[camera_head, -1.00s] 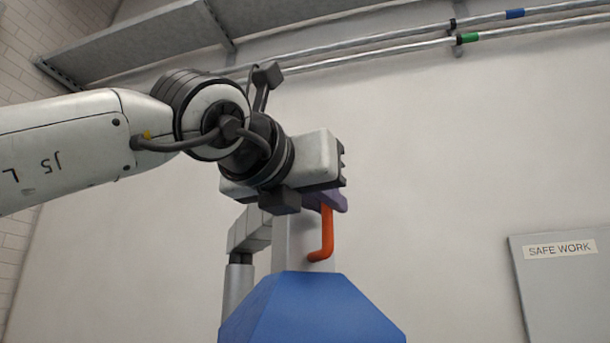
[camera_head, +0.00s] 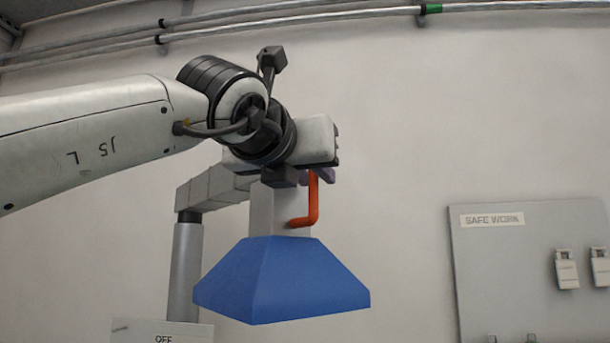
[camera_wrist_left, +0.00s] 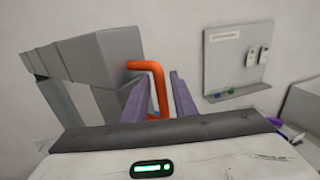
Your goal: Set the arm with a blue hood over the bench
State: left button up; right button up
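The blue hood (camera_head: 280,282) hangs below a grey jointed arm (camera_head: 215,188) carried by a grey post (camera_head: 185,270). An orange handle (camera_head: 313,200) stands out from the grey block above the hood. My left gripper (camera_head: 325,177) is at the top of this handle. In the left wrist view, its two purple fingers (camera_wrist_left: 160,88) lie either side of the orange handle (camera_wrist_left: 158,78), close against it, and look shut on it. The grey arm (camera_wrist_left: 88,60) also shows there. The bench under the hood is out of view. My right gripper is not in view.
A grey board (camera_head: 500,270) marked "SAFE WORK" with small white tags is on the wall at right. Pipes (camera_head: 290,20) run along the wall above. The air right of the hood looks clear.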

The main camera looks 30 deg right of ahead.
pick_arm(q)
jog(key=shift+o, duration=0.3)
jog(key=shift+a, duration=0.1)
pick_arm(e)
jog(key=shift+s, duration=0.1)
